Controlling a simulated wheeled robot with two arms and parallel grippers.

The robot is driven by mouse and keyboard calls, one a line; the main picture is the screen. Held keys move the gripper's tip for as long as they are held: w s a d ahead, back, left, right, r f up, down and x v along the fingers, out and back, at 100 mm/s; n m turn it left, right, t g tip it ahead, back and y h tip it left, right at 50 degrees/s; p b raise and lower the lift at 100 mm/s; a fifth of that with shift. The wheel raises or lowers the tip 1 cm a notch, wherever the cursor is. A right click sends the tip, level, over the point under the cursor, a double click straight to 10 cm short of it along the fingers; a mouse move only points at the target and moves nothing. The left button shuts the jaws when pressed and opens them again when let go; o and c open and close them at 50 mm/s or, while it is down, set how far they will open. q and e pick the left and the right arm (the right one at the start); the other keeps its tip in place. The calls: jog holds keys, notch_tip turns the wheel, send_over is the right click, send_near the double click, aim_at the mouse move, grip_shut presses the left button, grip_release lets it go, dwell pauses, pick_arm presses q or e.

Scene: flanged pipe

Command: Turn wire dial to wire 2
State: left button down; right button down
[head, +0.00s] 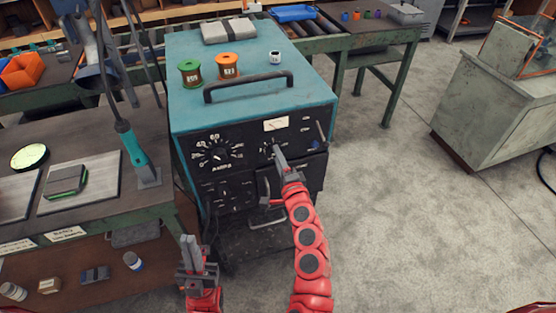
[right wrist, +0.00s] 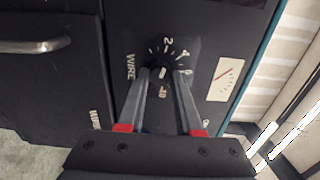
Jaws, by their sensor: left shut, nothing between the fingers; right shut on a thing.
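The wire dial (right wrist: 162,73) is a small black knob with a white mark, on the front of the teal and black welding machine (head: 253,92). Around it is a printed scale where 2 and 4 can be read, with the word WIRE beside it. My right gripper (right wrist: 161,76) is shut on the knob, one finger on each side. In the head view this gripper (head: 276,150) hides most of the dial. I cannot tell exactly which number the white mark meets. My left gripper (head: 190,242) is shut and empty, low in front of the machine, touching nothing.
A larger numbered dial (head: 216,153) is left of the wire dial, and a meter (head: 275,125) is above it. Green (head: 190,72) and orange (head: 228,66) spools stand on the machine. A workbench (head: 85,180) is at left. The floor (head: 400,200) at right is clear.

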jog(key=shift+f+n, duration=0.1)
jog(key=shift+n, duration=0.4)
jog(key=c, duration=0.6)
grip_release()
jog(key=shift+s, duration=0.15)
jog(key=b+v, duration=0.3)
jog(key=v, duration=1.4)
jog(key=shift+s, duration=0.1)
